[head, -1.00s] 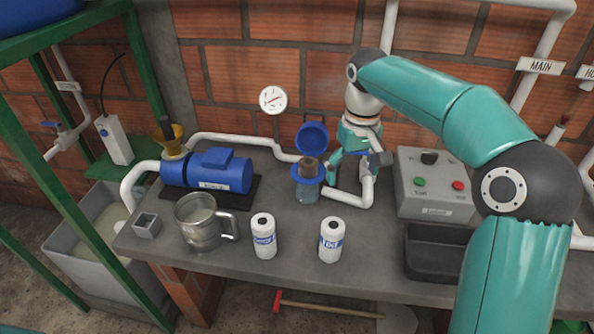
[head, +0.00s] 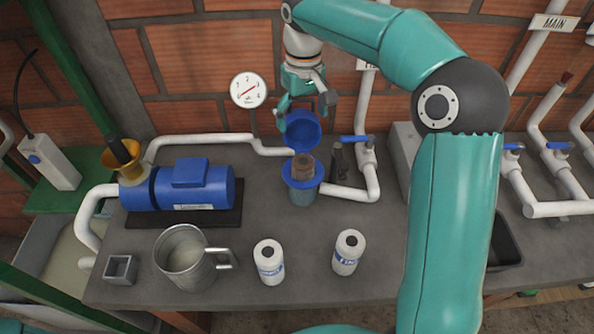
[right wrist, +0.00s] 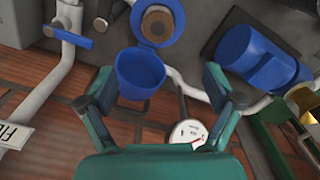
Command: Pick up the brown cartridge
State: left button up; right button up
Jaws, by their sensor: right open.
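The brown cartridge (head: 303,166) stands upright in the blue-rimmed filter housing (head: 303,187), its top sticking out above the rim. From above, in the right wrist view, the cartridge (right wrist: 158,24) shows as a round brown end inside the blue ring. My right gripper (head: 305,112) is open and empty, above and behind the housing, near the wall. A blue cup-like part (head: 301,131) lies behind the cartridge, with its open side facing forward. In the right wrist view this blue part (right wrist: 140,75) appears between my open fingers (right wrist: 160,88). My left gripper is not in view.
A blue pump (head: 195,187) stands left of the housing, and a blue-handled valve (head: 357,139) with white pipes on its right. A gauge (head: 248,91) is on the brick wall behind.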

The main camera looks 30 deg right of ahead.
send_over(303, 161)
jog(key=f, duration=0.9)
jog(key=shift+a+f, duration=0.25)
jog(key=shift+f, duration=0.5)
jog(key=f, duration=0.1)
jog(key=f+p, duration=0.2)
jog(key=f, duration=0.1)
jog(key=shift+d, duration=0.25)
jog(key=shift+w+f, duration=0.15)
jog(key=shift+f, duration=0.5)
grip_shut()
